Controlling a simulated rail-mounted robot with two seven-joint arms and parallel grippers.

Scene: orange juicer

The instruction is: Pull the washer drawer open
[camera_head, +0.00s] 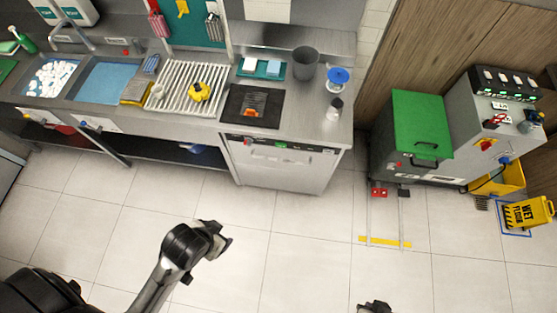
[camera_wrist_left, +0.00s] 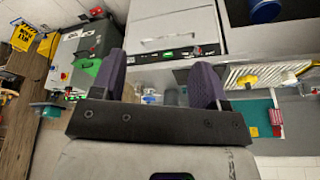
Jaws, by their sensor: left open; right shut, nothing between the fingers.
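The washer (camera_head: 278,172) is a pale steel unit built in under the right end of the counter. Its flat front has a handle and a dark control strip with small red and green lights along the top; the drawer looks closed. In the left wrist view the washer front (camera_wrist_left: 172,25) appears upside down at the top. My left gripper (camera_wrist_left: 160,78) is open and empty there, its two dark fingers pointing towards the washer but apart from it. In the head view my left arm stands over the floor in front of the counter. My right gripper (camera_head: 375,306) is shut and empty at the bottom edge, partly cut off.
A green-lidded machine (camera_head: 418,125) stands right of the washer, with floor rails and a yellow strip (camera_head: 385,242) before it. A yellow wet-floor sign (camera_head: 528,213) is at the far right. Sinks and a drying rack line the counter. The tiled floor before the washer is clear.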

